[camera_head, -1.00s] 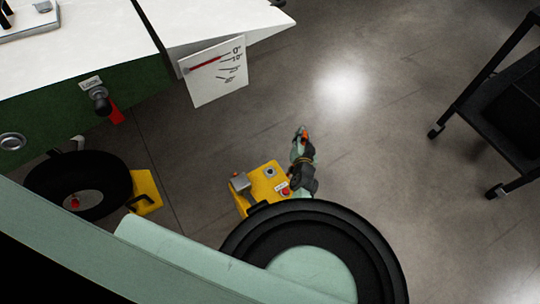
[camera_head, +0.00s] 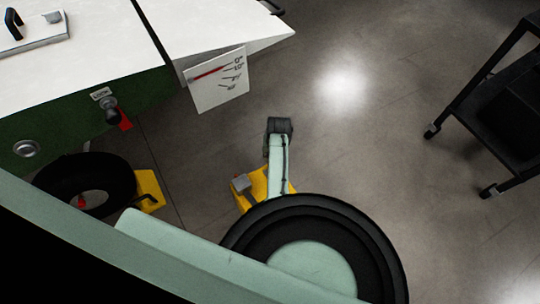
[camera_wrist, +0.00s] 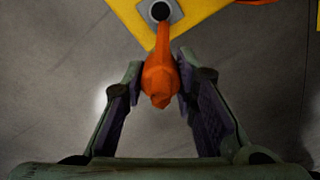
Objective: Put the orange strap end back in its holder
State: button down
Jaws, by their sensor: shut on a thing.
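In the wrist view, my gripper (camera_wrist: 160,88) has its two fingers on either side of the orange strap end (camera_wrist: 160,76) and is shut on it. The strap end points toward the camera, and its far part overlaps the corner of a yellow block (camera_wrist: 190,12). A grey square fitting with a dark round hole (camera_wrist: 160,11) sits on that block, just beyond the strap end; I cannot tell whether they touch. In the head view, the yellow block (camera_head: 242,199) is partly covered by my arm, and my gripper and the strap end are hidden.
Another orange piece (camera_wrist: 258,1) shows at the wrist view's top edge. A white-topped bench (camera_head: 85,60) with a hanging angle-scale card (camera_head: 217,80) stands at left. A black wheel (camera_head: 85,183) and yellow chock (camera_head: 150,190) lie below. A black cart (camera_head: 505,110) stands right; floor between is clear.

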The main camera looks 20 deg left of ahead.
jog(key=shift+n+g+h, duration=0.4)
jog(key=shift+g+h, duration=0.2)
jog(key=shift+h, duration=0.1)
jog(key=shift+s+d+f+b, duration=0.1)
jog(key=shift+s+f+b, duration=0.5)
jog(key=shift+s+b, duration=0.3)
jog(key=shift+s+f+b, duration=0.55)
jog(key=shift+s+b, duration=0.2)
jog(key=shift+b, duration=0.1)
jog(key=shift+f+p, duration=0.45)
jog(key=shift+f, duration=0.2)
jog(key=shift+f, duration=0.4)
